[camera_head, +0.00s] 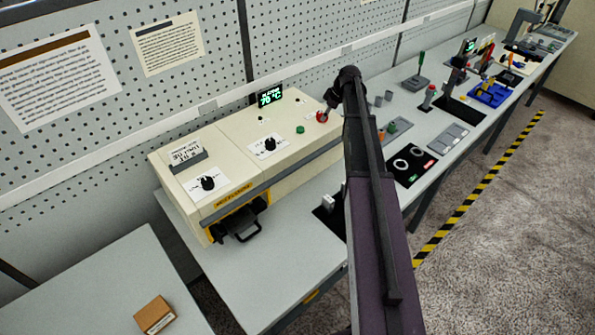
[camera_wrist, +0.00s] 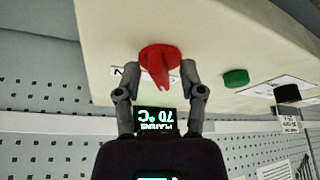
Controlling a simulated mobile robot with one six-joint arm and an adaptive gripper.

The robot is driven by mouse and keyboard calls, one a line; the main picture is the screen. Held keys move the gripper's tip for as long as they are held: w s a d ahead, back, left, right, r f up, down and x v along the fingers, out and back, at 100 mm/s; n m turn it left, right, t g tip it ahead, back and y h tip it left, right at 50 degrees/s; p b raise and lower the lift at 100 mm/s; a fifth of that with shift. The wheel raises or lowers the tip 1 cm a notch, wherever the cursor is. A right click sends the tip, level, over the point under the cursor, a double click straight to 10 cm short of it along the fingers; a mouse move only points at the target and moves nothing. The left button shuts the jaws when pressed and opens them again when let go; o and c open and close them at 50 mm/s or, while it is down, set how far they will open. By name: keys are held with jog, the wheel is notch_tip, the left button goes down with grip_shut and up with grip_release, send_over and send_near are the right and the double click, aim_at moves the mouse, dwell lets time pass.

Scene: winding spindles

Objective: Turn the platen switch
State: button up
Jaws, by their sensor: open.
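A red switch (camera_head: 322,117) with a raised handle sits at the right end of the cream machine (camera_head: 215,140). In the wrist view the red switch (camera_wrist: 160,62) shows its round base and narrow pointed handle. My gripper (camera_wrist: 162,72) is open, with one finger on each side of the handle. I see small gaps between the fingers and the handle; whether either touches it I cannot tell. A label behind the switch is mostly hidden by the fingers. In the head view my arm covers the area right of the switch.
A green button (camera_head: 300,129) sits left of the red switch. A display (camera_head: 270,96) behind it reads 70 °C. Two black dials (camera_head: 208,183) lie further left on the machine. A pegboard wall (camera_head: 220,60) stands close behind. Other fixtures fill the bench to the right.

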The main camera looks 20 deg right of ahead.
jog(key=m, duration=0.2)
jog(key=m+h, duration=0.1)
jog(key=m, duration=0.1)
jog(key=m+t+h, duration=0.1)
jog(key=m, duration=0.1)
jog(key=shift+s+a, duration=0.25)
jog(key=shift+a, duration=0.1)
jog(key=shift+a+m+h, duration=0.2)
jog(key=shift+m+h, duration=0.4)
jog(key=shift+m, duration=0.95)
jog(key=shift+a+m+h, duration=0.2)
jog(key=shift+m+h, duration=0.4)
jog(key=shift+m, duration=0.95)
jog(key=p+v, duration=1.3)
jog(key=v, duration=0.1)
jog(key=s+a+f+n+g+y+b, duration=0.1)
jog(key=s+a+f+n+g+b, duration=0.1)
jog(key=s+a+f+b, duration=1.2)
jog(key=shift+s+a+f+g, duration=0.4)
jog(key=shift+s+a+f, duration=0.3)
jog(key=shift+s+a, duration=1)
jog(key=shift+s+d, duration=0.35)
jog(key=shift+d, duration=0.05)
jog(key=s+a+f+g+b, duration=0.1)
jog(key=s+a+f+b, duration=0.3)
jog(key=s, duration=0.4)
jog(key=shift+a+f+n+b, duration=0.25)
jog(key=shift+f+n+b, duration=0.05)
jog(key=shift+f+b, duration=0.5)
